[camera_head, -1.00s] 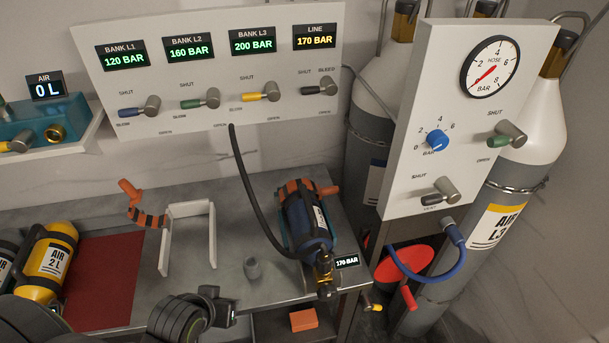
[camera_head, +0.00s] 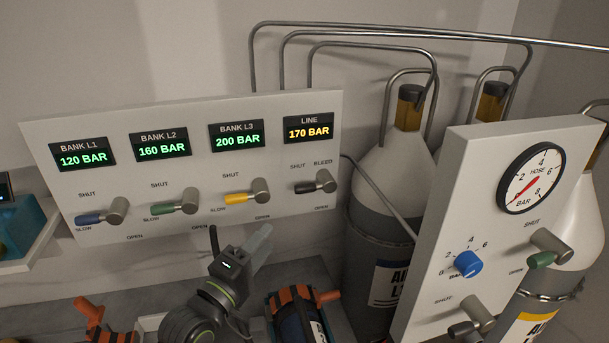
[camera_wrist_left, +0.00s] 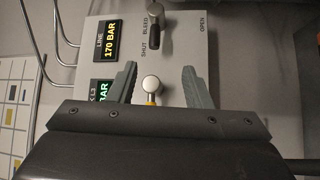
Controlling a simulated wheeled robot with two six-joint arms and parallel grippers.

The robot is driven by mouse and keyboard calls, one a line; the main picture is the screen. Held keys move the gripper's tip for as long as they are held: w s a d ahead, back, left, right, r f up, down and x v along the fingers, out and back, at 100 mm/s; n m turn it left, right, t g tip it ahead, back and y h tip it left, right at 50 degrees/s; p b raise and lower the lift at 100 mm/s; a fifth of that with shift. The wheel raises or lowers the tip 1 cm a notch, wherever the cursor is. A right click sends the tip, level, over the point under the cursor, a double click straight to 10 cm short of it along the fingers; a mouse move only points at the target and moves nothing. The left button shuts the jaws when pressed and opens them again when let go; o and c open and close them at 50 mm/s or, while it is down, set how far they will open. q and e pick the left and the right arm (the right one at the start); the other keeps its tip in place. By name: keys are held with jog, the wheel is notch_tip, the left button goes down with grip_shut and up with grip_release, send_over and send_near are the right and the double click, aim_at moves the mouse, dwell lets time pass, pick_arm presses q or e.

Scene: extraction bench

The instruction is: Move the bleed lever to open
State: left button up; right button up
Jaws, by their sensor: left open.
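The bleed lever (camera_head: 318,184) is the black-handled one under the LINE display on the white panel (camera_head: 350,110). Its handle points left, below the SHUT label, with BLEED and OPEN marked to its right. It also shows in the left wrist view (camera_wrist_left: 154,38), beyond the fingertips. My left gripper (camera_head: 260,238) is raised in front of the panel's lower edge, below and left of the bleed lever. In the left wrist view its fingers (camera_wrist_left: 160,80) are spread and empty, with the yellow-handled lever (camera_wrist_left: 151,87) seen between them. My right gripper is out of view.
The yellow BANK L3 lever (camera_head: 245,194) is the closest neighbour on the left; green (camera_head: 175,204) and blue (camera_head: 103,213) levers follow. A second panel (camera_head: 480,170) with gauge and knob stands to the right, before gas cylinders (camera_head: 395,180). A dark cylinder with orange bands (camera_head: 298,318) lies below.

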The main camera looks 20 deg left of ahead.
pick_arm(q)
jog(key=p, duration=0.2)
send_near(304, 192)
jog(key=p+x, duration=0.1)
jog(key=x, duration=0.9)
jog(key=shift+w+d, duration=0.1)
jog(key=shift+w, duration=0.3)
jog(key=shift+w+p, duration=0.3)
jog(key=shift+w, duration=0.2)
jog(key=shift+d, duration=0.1)
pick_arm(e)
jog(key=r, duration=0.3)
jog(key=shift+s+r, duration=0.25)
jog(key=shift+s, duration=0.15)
pick_arm(q)
jog(key=shift+c, duration=0.4)
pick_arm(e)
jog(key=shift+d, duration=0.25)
pick_arm(q)
grip_shut()
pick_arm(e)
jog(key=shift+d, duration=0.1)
